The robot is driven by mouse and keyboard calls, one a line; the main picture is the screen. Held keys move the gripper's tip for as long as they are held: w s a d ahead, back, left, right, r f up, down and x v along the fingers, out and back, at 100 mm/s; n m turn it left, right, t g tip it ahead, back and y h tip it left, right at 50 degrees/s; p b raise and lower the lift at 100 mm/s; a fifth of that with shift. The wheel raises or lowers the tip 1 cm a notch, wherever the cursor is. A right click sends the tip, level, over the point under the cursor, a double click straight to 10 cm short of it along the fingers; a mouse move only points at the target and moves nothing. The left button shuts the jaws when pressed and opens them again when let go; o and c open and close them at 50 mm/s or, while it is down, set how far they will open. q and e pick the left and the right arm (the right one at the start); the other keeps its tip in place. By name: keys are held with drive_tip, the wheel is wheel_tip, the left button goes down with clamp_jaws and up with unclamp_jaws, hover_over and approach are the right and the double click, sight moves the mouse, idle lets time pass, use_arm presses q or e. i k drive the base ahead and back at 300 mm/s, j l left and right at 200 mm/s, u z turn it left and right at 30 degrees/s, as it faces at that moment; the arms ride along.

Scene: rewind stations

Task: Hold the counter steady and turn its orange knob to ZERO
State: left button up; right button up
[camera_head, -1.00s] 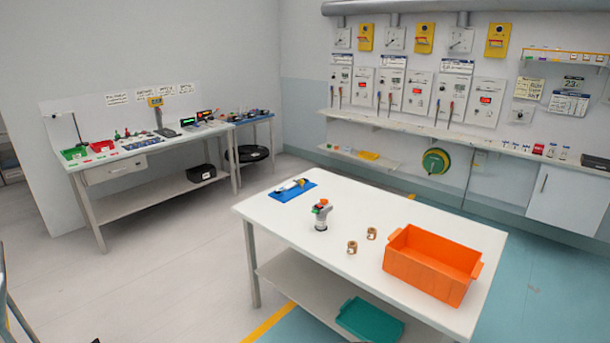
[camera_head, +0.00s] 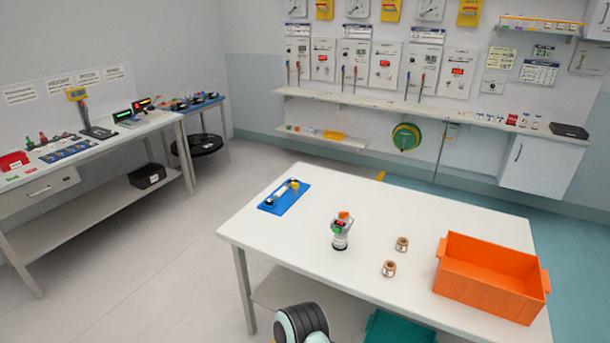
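A small grey and white device with an orange top and green and red spots (camera_head: 341,230) stands upright on the white table (camera_head: 300,240). It looks like the counter with its orange knob, but its markings are too small to read. Part of one of my arms shows at the bottom edge, in front of the table. Neither gripper is in view, and nothing touches the device.
Two brown ring-like parts (camera_head: 389,268) (camera_head: 402,244) stand right of the device. An orange crate (camera_head: 488,300) is at the table's right end. A blue mat (camera_head: 274,207) with a tool lies at the left back. A teal tray (camera_head: 398,328) is on the lower shelf.

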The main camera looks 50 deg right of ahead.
sight(344, 215)
drive_tip(key=i, duration=1.65)
drive_tip(key=i+j+z, duration=0.1)
drive_tip(key=i+z, duration=0.25)
drive_tip(key=i, duration=0.15)
drive_tip(key=i+j+z, duration=0.25)
drive_tip(key=i+z, duration=0.25)
drive_tip(key=z, duration=1.65)
